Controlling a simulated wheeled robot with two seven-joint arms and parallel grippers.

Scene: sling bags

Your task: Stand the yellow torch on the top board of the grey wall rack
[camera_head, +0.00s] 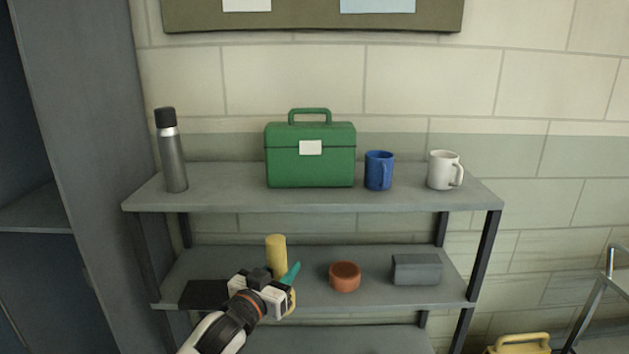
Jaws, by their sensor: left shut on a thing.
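The yellow torch (276,252) is a cylinder held roughly upright in front of the middle board of the grey wall rack (228,198). My left gripper (277,284) is shut on it, below the level of the top board. The gripper covers the torch's middle, and a bit of yellow shows below the jaws. A teal piece (291,273) shows at the gripper's right side; I cannot tell what it is. Whether the torch touches the middle board is hard to tell. My right gripper is not in view.
On the top board stand a grey flask (172,155), a green box (310,160), a blue mug (377,170) and a white mug (443,169). Bare board lies between flask and box. The middle board holds a red tub (345,276), a grey block (416,269) and a dark flat item (204,293).

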